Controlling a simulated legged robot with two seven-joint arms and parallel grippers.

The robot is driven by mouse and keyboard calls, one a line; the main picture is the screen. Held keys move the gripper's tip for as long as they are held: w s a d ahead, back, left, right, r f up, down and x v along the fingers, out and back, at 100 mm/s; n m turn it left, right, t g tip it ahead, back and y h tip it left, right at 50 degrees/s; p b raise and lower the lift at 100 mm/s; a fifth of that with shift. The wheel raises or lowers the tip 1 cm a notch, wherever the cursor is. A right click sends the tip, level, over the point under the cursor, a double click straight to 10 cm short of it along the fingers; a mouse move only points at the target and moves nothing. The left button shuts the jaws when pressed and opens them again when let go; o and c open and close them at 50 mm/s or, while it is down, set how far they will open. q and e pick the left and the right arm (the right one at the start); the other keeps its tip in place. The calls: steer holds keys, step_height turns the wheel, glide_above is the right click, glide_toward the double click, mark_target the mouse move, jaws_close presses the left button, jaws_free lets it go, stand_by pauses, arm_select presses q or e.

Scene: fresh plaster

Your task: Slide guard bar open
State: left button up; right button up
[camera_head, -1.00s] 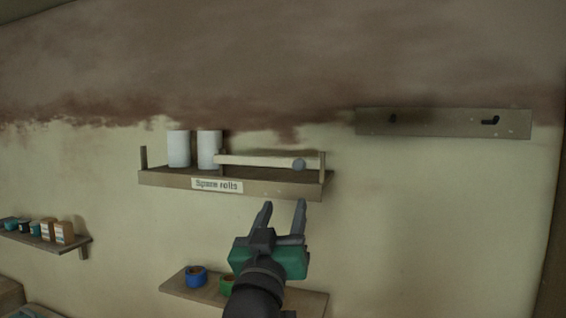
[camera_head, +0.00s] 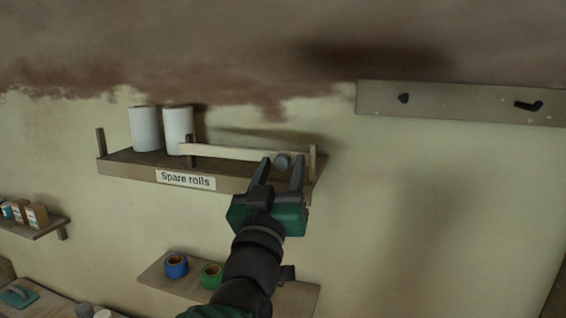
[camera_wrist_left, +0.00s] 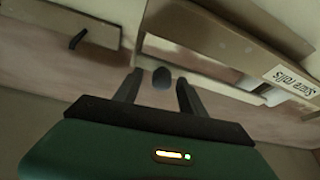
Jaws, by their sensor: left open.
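The guard bar (camera_head: 225,152) is a pale wooden bar across the front of the "Spare rolls" shelf (camera_head: 130,170), spanning its middle and right part. A round grey knob (camera_head: 282,160) sits near the bar's right end; it also shows in the left wrist view (camera_wrist_left: 161,78). My left gripper (camera_head: 282,163) is open at the knob, with a finger on either side of it in both views. I cannot tell whether the fingers touch it. Two white rolls (camera_head: 145,129) (camera_head: 178,130) stand at the shelf's left. My right gripper is not in view.
A board with hooks (camera_head: 460,103) is on the wall at upper right. The wall below it is bare.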

arm_select(q)
steer(key=shift+c, duration=0.2)
steer(key=shift+w+a, duration=0.1)
steer(key=shift+w, duration=0.05)
jaws_close()
stand_by(1.0)
